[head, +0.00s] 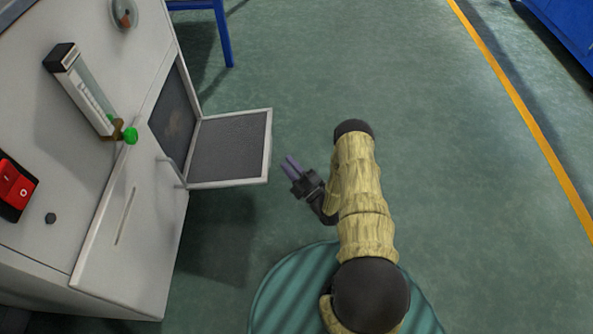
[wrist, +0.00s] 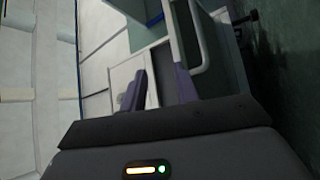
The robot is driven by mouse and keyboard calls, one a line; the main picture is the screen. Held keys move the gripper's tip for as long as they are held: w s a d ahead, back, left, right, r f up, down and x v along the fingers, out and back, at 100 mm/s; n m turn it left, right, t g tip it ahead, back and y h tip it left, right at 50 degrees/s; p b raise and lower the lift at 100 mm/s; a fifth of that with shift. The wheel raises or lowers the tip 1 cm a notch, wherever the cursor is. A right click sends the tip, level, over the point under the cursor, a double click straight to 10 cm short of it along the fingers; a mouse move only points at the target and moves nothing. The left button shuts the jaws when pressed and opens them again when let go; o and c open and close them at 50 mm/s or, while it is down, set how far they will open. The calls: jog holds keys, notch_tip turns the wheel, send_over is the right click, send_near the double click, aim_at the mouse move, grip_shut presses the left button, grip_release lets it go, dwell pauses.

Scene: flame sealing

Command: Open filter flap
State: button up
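The filter flap (head: 231,147) is a pale frame with a dark mesh panel. In the head view it stands swung out from the side of the white machine cabinet (head: 135,245), beside a dark rectangular opening (head: 174,110). A thin pale bar handle (head: 172,172) shows near the flap's lower left corner. My gripper (head: 291,162) is just right of the flap's outer edge, apart from it in the head view and pointing toward it. Its two purple-grey fingers, also in the wrist view (wrist: 160,88), are spread with nothing seen between them.
A red switch (head: 16,187) and a flow meter with a green knob (head: 130,136) are on the cabinet. A blue frame leg (head: 223,35) stands behind the flap. The green floor (head: 440,160) right of my arm is clear up to a yellow line (head: 530,115).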

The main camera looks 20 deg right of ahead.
jog(key=p+v, duration=0.1)
jog(key=v, duration=0.3)
jog(key=shift+a, duration=0.1)
